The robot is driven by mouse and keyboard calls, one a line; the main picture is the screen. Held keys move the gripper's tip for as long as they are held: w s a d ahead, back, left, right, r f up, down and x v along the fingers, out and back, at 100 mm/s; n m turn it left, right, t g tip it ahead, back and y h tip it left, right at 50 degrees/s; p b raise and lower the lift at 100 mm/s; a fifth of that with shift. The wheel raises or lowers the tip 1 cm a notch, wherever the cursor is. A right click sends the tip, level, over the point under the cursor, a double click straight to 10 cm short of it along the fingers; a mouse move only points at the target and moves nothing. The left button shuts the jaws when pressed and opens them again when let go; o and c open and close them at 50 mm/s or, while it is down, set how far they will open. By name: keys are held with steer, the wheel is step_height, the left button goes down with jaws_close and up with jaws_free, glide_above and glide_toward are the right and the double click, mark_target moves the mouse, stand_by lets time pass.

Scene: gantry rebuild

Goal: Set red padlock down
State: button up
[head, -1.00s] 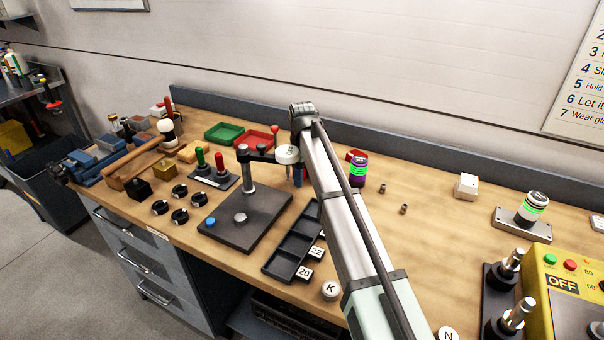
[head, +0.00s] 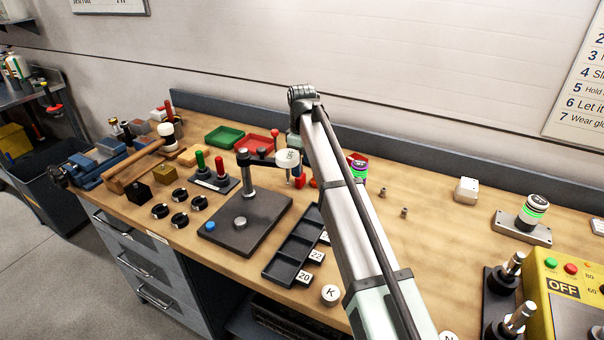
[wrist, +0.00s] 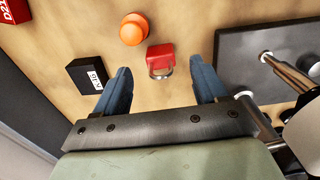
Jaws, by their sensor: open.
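The red padlock (wrist: 160,57) rests on the wooden bench in the wrist view, its metal shackle toward my gripper. My gripper (wrist: 163,80) is open, with its two blue fingers spread on either side and nothing between them; the padlock lies just beyond and clear of both fingers. In the head view, my arm hides most of the gripper. A small red shape (head: 300,182) beside the arm there is probably the padlock.
In the wrist view, an orange knob (wrist: 133,30) stands beyond the padlock, a black labelled box (wrist: 87,75) lies left, and a dark fixture plate (wrist: 262,45) lies right. In the head view, a black compartment tray (head: 285,262) sits nearer; the bench's right middle is mostly clear.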

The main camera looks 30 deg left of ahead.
step_height(320, 180, up, 6)
stand_by(0.4)
